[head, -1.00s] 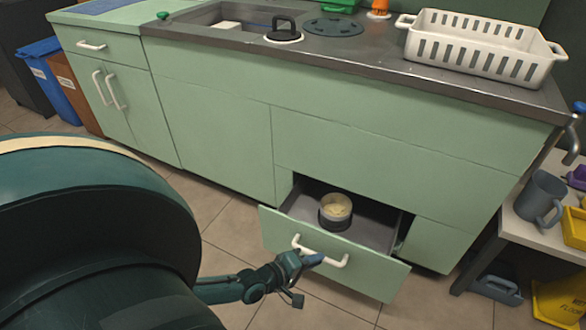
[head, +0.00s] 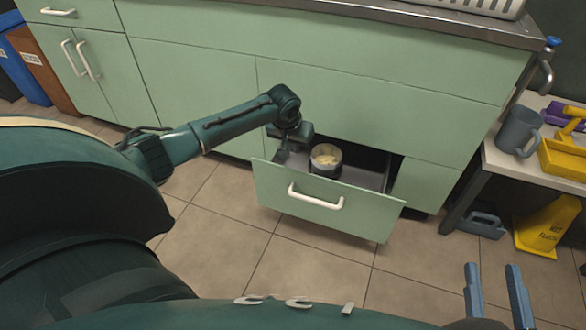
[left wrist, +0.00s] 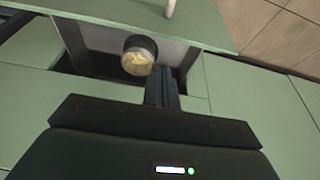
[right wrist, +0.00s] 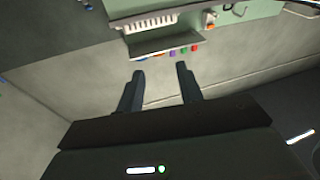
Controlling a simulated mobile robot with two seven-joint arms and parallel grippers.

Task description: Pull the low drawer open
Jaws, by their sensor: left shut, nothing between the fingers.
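The low drawer (head: 328,205) stands pulled out from the green cabinet. Its white bar handle (head: 315,198) is on the front, with nothing on it. A round container with pale contents (head: 326,158) sits inside; it also shows in the left wrist view (left wrist: 138,55). My left gripper (head: 283,154) is over the back left of the drawer opening, behind the front panel and apart from the handle. Its fingers (left wrist: 161,70) are together and empty in the left wrist view. My right gripper (head: 492,266) is open and empty, away from the drawer at the lower right.
At the right, a side table (head: 490,150) holds a grey mug (head: 518,131) and a yellow item (head: 566,155). The tiled floor (head: 310,255) before the drawer is clear.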

